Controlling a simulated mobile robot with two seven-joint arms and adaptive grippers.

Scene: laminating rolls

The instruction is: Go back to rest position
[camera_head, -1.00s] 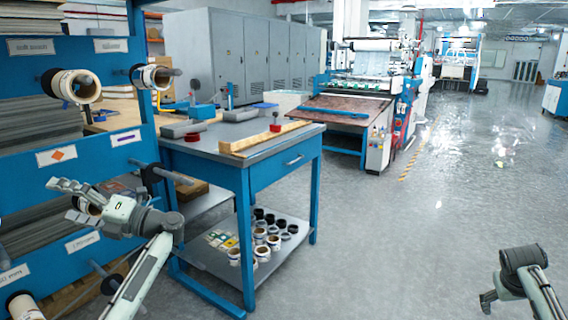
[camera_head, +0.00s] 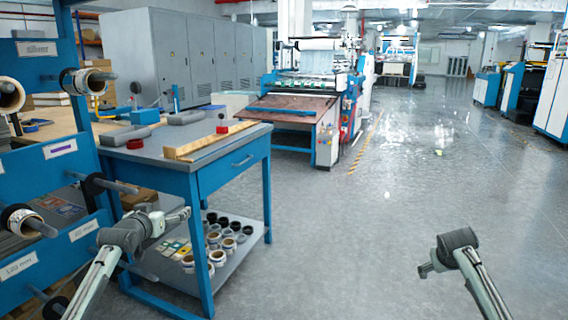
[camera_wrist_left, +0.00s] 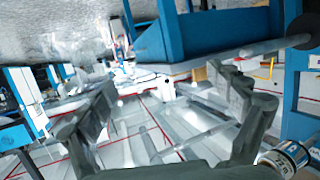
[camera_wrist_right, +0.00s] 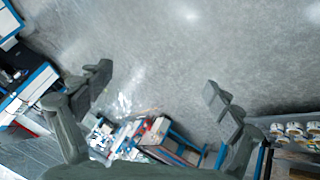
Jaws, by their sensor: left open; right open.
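A blue work table (camera_head: 215,180) stands right of the rack, with a wooden bar (camera_head: 208,139) on top and several rolls (camera_head: 217,257) on its lower shelf. Rolls hang on rack pegs close to my left arm. The floor (camera_head: 380,240) in the middle and right is clear.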

